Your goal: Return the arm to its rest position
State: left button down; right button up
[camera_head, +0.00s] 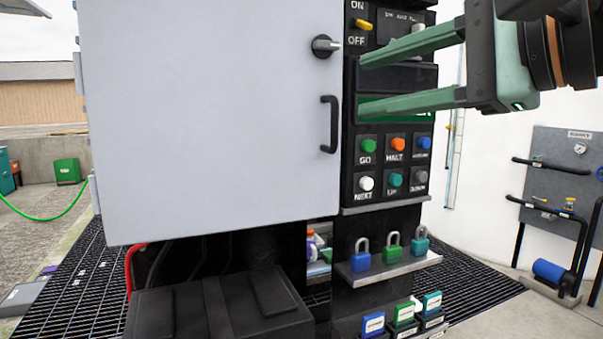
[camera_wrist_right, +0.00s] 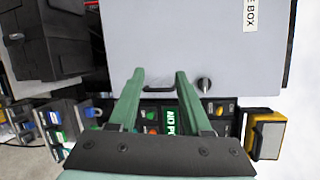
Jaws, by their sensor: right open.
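My right gripper (camera_head: 362,85) reaches in from the upper right in the head view. Its two green fingers are spread apart, with nothing between them, in front of the black control panel (camera_head: 392,189). In the right wrist view my right gripper (camera_wrist_right: 160,76) also shows open and empty, its fingers pointing toward the grey cabinet door (camera_wrist_right: 190,40). I cannot tell whether the fingertips touch the panel; they overlap its display (camera_head: 415,112). My left gripper is in neither view.
The large grey cabinet door (camera_head: 205,115) has a black handle (camera_head: 326,125) and a knob (camera_head: 325,46). Below the panel, a shelf (camera_head: 385,267) carries padlocks. A black case (camera_head: 215,310) stands low in front. A pipe rack (camera_head: 560,170) stands at the right, with open floor before it.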

jog(key=a+f+m+g+y+p, duration=0.1)
jog(key=a+f+m+g+y, duration=0.75)
jog(key=f, duration=0.55)
jog(key=w+d+f+m+t+h, duration=0.3)
jog(key=d+f+m+t, duration=0.15)
jog(key=f+m, duration=0.55)
jog(key=w+d+f+m+t+h+p, duration=0.1)
jog(key=w+d+f+m+t+h, duration=0.2)
jog(key=f+m+t, duration=0.7)
jog(key=w+d+f+m+t+h, duration=0.1)
jog(key=w+d+f+m+h, duration=0.4)
jog(key=m, duration=0.9)
jog(key=s+d+f+m+g+h, duration=0.15)
jog(key=s+f+m, duration=0.25)
jog(key=f, duration=0.5)
jog(key=s+d+f+m+g+h, duration=0.15)
jog(key=s+f+m, duration=0.3)
jog(key=f, duration=0.55)
jog(key=s+d+f+m+g+h+p, duration=0.1)
jog(key=s+f+m+g, duration=0.5)
jog(key=s+f, duration=0.9)
jog(key=shift+s+d+f+g+h, duration=0.15)
jog(key=shift+s+d+g+h, duration=0.35)
jog(key=shift+s+h, duration=0.25)
jog(key=shift+w+a, duration=0.1)
jog(key=shift+a, duration=0.05)
